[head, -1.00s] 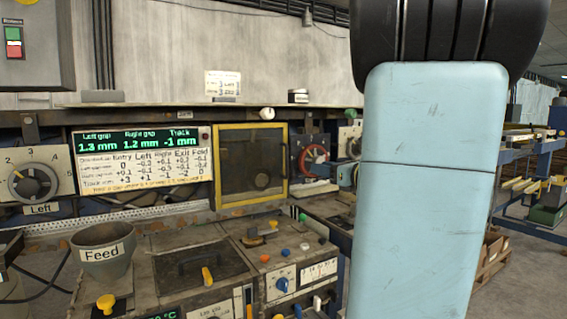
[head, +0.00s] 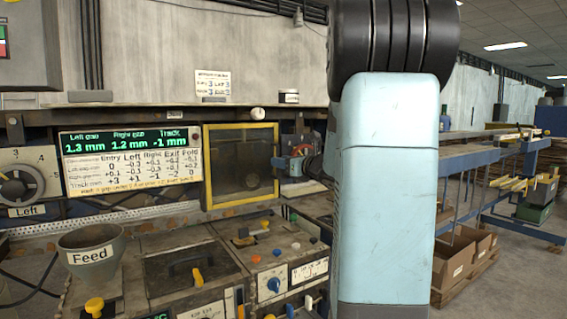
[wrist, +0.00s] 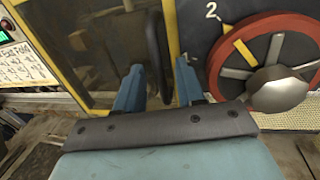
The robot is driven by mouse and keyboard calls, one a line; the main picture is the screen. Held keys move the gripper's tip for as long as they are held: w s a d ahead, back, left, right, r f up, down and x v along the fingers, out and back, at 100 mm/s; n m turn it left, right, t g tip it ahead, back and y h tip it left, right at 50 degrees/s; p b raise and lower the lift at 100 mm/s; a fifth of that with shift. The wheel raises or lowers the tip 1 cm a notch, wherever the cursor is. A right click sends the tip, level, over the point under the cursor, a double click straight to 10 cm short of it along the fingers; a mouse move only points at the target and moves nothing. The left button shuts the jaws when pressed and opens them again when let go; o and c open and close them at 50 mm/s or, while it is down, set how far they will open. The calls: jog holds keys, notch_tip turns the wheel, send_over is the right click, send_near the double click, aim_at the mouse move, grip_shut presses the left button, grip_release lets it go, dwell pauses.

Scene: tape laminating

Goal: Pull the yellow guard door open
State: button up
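The yellow guard door (head: 207,165) is a yellow frame around a dark see-through panel, and it looks shut in the head view. Its yellow edge also shows in the wrist view (wrist: 171,30), with an upright black handle (wrist: 155,40) beside it. My gripper (wrist: 160,66) has two blue fingers standing apart, one on each side of the handle's lower part. I see a gap beside the handle, and I cannot tell whether either finger touches it.
A red handwheel (wrist: 275,45) with a grey knob is close on the right of my fingers. The lit gap display (head: 130,160) is left of the door. Below it are the Feed funnel (head: 90,252) and a bench with several coloured knobs.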

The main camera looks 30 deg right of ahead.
jog(key=shift+w, duration=0.2)
grip_shut()
dwell(0.3)
dwell(0.3)
